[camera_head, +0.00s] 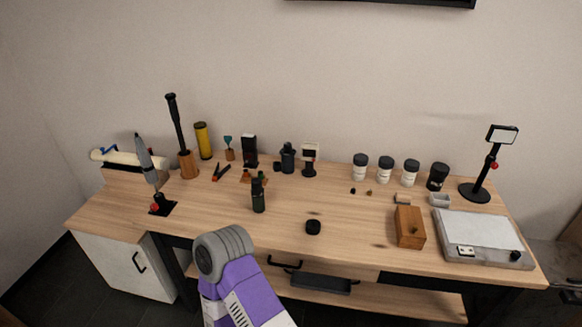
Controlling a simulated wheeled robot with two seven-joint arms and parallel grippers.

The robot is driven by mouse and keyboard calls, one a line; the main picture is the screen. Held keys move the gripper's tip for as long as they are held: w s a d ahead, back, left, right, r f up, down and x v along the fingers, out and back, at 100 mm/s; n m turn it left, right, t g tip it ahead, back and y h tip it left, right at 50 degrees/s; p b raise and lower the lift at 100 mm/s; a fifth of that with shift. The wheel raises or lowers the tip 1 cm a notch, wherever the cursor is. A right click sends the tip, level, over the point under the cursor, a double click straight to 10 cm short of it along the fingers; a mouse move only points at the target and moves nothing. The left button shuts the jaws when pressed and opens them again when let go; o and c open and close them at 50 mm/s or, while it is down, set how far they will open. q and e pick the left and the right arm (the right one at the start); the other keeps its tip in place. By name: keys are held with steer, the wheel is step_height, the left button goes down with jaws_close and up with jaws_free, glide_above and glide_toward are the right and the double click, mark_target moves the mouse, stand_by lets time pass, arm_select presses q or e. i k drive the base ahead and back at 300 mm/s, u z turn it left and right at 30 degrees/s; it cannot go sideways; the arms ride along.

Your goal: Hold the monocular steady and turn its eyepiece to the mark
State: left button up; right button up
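A small dark green and black cylinder (258,198), which looks like the monocular, stands upright near the middle of the wooden table (215,222). Its top is narrower, and it is too small in view to make out an eyepiece mark. A short black round piece (313,227) lies on the table to its right, nearer the front edge. One of my arms, with a grey joint and a purple link, rises from the bottom in front of the table. No gripper of mine shows, and nothing is seen touching the cylinder.
At the back stand a yellow tube (203,141), a dark device (288,158) and several lidded jars (385,166). A wooden box (409,227), a grey flat case (483,238) and a lamp-like stand (480,190) are right. The table around the cylinder's front is mostly clear.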

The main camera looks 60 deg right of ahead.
mark_target(256, 184)
steer(key=z, duration=1.5)
